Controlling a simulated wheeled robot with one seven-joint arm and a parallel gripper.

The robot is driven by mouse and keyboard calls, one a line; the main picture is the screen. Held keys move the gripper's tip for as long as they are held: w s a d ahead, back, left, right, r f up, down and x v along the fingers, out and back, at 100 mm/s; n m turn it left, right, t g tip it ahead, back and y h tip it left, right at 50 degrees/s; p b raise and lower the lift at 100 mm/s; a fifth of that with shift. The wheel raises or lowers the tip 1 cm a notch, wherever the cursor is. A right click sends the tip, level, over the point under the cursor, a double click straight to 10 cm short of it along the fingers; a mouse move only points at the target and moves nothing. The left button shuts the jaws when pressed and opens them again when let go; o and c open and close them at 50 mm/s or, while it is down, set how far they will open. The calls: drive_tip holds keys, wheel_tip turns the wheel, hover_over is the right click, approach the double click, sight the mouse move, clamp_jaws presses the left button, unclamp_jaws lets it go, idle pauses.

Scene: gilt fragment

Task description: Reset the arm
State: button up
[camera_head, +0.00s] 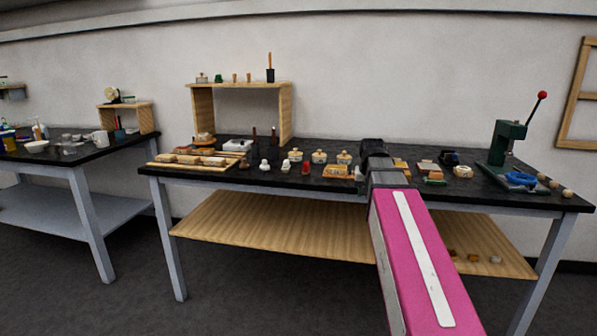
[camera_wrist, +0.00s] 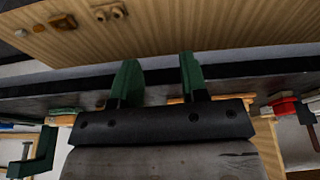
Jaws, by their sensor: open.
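My gripper shows in the wrist view (camera_wrist: 160,62), with its two green fingers apart and nothing between them. In the head view, my pink arm reaches forward from the lower right to the front edge of the black-topped workbench (camera_head: 230,177). The dark wrist end hides part of the benchtop there, and the fingers cannot be made out. The wrist view looks upside down, with the bench edge behind the fingers and the wooden lower shelf (camera_wrist: 200,25) above them in the picture.
Jars, stamps and small blocks crowd the benchtop around my wrist. A green press (camera_head: 504,143) with a red-knobbed lever stands at the right. A wooden riser (camera_head: 285,115) stands at the back left. A second bench (camera_head: 75,160) is further left. Open floor lies in front.

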drive_tip(key=s+a+f+g, duration=0.1)
drive_tip(key=s+f, duration=0.4)
drive_tip(key=f, duration=0.5)
drive_tip(key=s+a+f+n+g, duration=0.1)
drive_tip(key=s+f, duration=0.4)
drive_tip(key=f, duration=0.6)
drive_tip(key=s+a+f+n+g, duration=0.1)
drive_tip(key=s+a+f, duration=0.2)
drive_tip(key=s+f, duration=0.3)
wheel_tip(320, 180, down, 4)
drive_tip(key=shift+f+y, duration=0.25)
drive_tip(key=shift+y, duration=0.15)
drive_tip(key=shift+a, duration=0.1)
